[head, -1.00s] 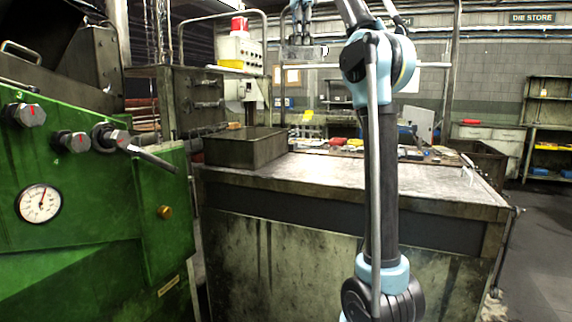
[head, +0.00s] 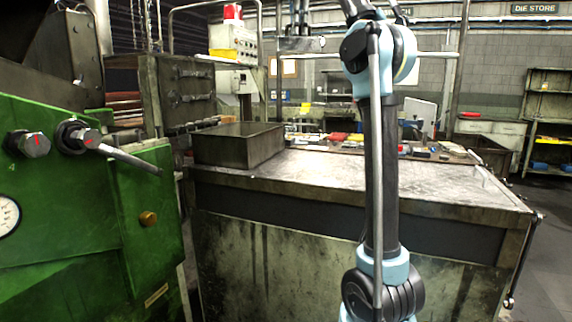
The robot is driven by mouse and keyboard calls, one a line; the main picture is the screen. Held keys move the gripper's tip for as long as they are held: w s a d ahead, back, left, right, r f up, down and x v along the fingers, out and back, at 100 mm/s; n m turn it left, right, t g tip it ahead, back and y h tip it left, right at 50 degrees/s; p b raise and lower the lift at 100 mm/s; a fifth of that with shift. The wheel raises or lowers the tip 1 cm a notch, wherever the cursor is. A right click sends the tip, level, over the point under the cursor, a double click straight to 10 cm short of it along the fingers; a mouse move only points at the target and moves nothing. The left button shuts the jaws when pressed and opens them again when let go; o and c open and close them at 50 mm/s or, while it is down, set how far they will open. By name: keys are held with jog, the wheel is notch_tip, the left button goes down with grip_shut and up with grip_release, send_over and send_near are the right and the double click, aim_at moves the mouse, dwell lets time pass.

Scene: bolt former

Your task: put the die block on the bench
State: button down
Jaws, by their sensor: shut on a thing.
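A grey metal die block (head: 302,44) hangs high in the air at the top of the head view. A large steel-topped bench (head: 330,176) stands in front of me. The block shows above and beyond its far side, clear of any surface. My own arm crosses the right half of the view and hides part of the bench.
A cluttered work surface (head: 345,140) with red, yellow and blue items lies behind. A green machine (head: 85,220) with knobs stands close at left. The bench top's middle is bare; shelves (head: 548,120) stand far right.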

jog(key=w+a+f+m, duration=0.35)
jog(key=w+f, duration=0.45)
jog(key=f, duration=0.5)
jog(key=shift+w+d+f+m, duration=0.1)
jog(key=shift+w+f+m, duration=0.4)
jog(key=shift+f, duration=3.95)
jog(key=shift+w+a+f+m, duration=0.2)
jog(key=shift+f+m, duration=0.55)
jog(key=shift+f, duration=3.65)
jog(key=shift+w+d+f+m, duration=0.2)
jog(key=shift+w+f+m, duration=0.3)
jog(key=shift+f, duration=3.95)
jog(key=shift+s, duration=0.1)
jog(key=c, duration=2.2)
grip_release()
jog(key=o, duration=0.5)
